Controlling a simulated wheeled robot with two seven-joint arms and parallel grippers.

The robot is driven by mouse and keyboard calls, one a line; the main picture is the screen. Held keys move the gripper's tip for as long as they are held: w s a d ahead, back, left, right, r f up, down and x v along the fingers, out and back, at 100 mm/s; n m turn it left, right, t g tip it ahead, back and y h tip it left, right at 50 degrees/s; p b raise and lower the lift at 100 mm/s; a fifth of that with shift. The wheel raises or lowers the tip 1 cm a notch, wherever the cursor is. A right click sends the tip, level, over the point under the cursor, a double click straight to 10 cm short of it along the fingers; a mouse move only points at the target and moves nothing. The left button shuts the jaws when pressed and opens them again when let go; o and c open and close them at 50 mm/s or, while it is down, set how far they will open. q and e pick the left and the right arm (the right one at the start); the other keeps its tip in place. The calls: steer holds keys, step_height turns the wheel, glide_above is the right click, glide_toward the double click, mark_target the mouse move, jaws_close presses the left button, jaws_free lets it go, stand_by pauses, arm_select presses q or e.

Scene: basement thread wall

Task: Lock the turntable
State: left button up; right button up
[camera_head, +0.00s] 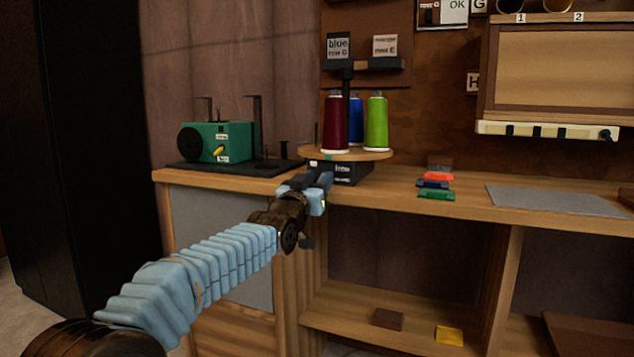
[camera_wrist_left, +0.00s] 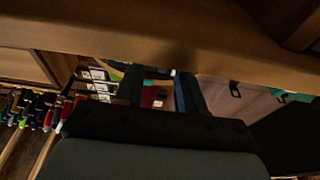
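The turntable (camera_head: 372,154) is a round wooden disc on a black base (camera_head: 350,172) with a small label, near the bench's front edge in the head view. It carries a maroon spool (camera_head: 335,124), a blue spool (camera_head: 355,118) and a green spool (camera_head: 376,122). A small teal mark shows on the disc's front rim. My left gripper (camera_head: 312,181) is in front of and below the disc, beside the left of the base; contact cannot be told. Its fingers (camera_wrist_left: 160,92) stand apart in the left wrist view, with no object clearly held. I cannot make out a lock part. My right gripper is out of view.
A green machine (camera_head: 232,142) on a dark plate stands left of the turntable. Small coloured pieces (camera_head: 436,184) and a grey mat (camera_head: 555,200) lie to the right on the bench (camera_head: 470,207). A dark post with signs rises behind the spools. Open shelves lie below.

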arm_select(q)
steer(key=shift+s+a, duration=0.2)
steer(key=shift+s, duration=0.35)
steer(key=v, duration=1.2)
steer(key=shift+s+f, duration=0.2)
steer(key=shift+s, duration=0.1)
steer(key=shift+a, duration=0.1)
